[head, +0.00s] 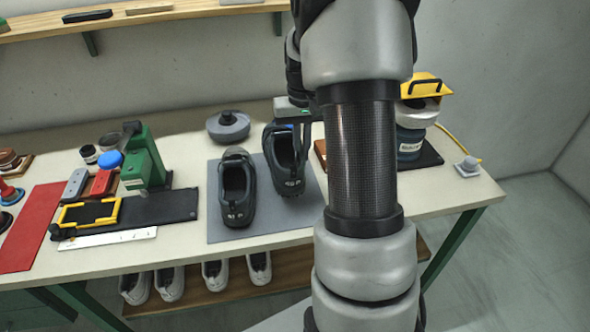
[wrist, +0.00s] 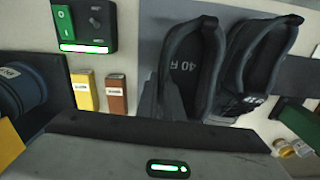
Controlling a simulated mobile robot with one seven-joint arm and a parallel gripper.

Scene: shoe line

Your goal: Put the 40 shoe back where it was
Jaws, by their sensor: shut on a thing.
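Two dark grey shoes are at the grey mat (head: 215,172) in the head view. The right one is the 40 shoe (head: 291,182), with its heel toward me; "40 R" reads inside it in the wrist view (wrist: 186,68). My gripper (head: 301,122) is shut on this shoe near its opening, and my arm hides part of the grip. Whether its sole touches the mat I cannot tell. The other shoe (head: 236,203) stands on the mat to its left, a small gap apart; it shows to the right in the wrist view (wrist: 262,58).
A green press (head: 145,160) and a black pad (head: 165,208) lie left of the mat. A grey round lidded piece (head: 228,126) stands behind it. A blue container (head: 410,143) with a yellow item above is right of my arm. White shoes (head: 171,283) sit on the lower shelf.

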